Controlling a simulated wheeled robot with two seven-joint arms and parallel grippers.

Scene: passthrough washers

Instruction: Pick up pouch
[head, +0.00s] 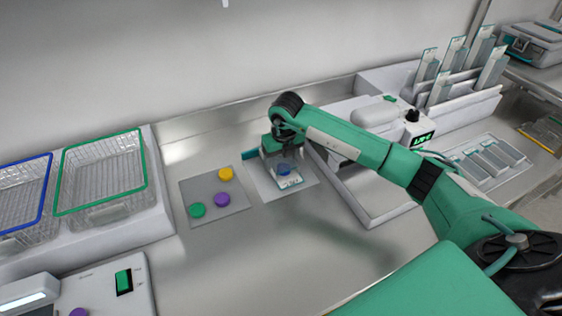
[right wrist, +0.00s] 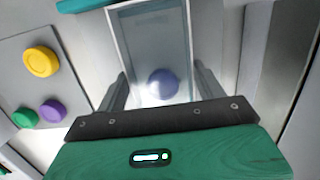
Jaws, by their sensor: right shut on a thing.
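The pouch (head: 291,183) is a clear, flat packet with a pale edge and a blue disc (head: 284,169) showing in it. It is over a light mat in the middle of the counter. My right gripper (head: 283,160) points down at it and is shut on it. In the right wrist view the pouch (right wrist: 150,50) stretches away between the two fingers (right wrist: 160,85), with the blue disc (right wrist: 162,83) near the gripper. I cannot tell whether the pouch is clear of the mat. My left gripper is not in view.
A grey mat (head: 188,195) with yellow (head: 225,174), purple (head: 222,199) and green (head: 196,210) discs lies left of the pouch. Wire baskets with green (head: 142,160) and blue (head: 48,190) rims stand farther left. A white machine (head: 375,112) stands right.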

